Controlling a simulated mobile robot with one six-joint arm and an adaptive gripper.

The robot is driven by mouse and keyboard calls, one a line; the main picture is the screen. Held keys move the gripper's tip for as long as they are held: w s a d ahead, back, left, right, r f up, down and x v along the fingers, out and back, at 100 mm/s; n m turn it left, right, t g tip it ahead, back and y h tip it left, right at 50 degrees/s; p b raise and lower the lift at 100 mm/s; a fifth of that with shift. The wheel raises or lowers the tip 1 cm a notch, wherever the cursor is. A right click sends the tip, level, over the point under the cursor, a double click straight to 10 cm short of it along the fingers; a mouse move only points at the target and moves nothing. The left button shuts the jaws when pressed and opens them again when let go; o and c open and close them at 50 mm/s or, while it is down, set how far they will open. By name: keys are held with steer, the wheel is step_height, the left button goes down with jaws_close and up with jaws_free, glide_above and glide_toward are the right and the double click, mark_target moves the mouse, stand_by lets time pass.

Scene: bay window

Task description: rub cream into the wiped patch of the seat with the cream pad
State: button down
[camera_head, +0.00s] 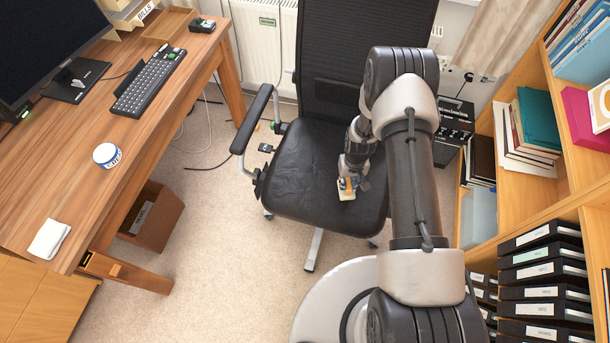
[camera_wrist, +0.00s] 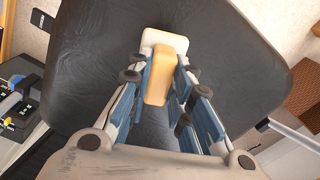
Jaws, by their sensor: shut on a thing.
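The cream pad (camera_head: 345,194) is a white pad with a tan block-shaped handle (camera_wrist: 166,72). My gripper (camera_head: 351,184) is shut on the handle; in the wrist view the blue-sided fingers (camera_wrist: 163,85) stand on both sides of it. The white face is down at the black leather seat (camera_head: 300,165), on its right part near the front edge. It looks to be touching the seat. The seat (camera_wrist: 100,60) shows fine creases; I cannot make out the bounds of a wiped patch. The leather under the pad and fingers is hidden.
A round tin with a blue label (camera_head: 107,155) and a folded white cloth (camera_head: 49,239) lie on the wooden desk (camera_head: 75,195). The chair's left armrest (camera_head: 252,118) rises beside the seat. A bookshelf (camera_head: 490,210) stands close on the right of my arm.

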mark_target(348, 184)
steer(key=shift+r+p, duration=0.7)
steer(key=shift+r, duration=1)
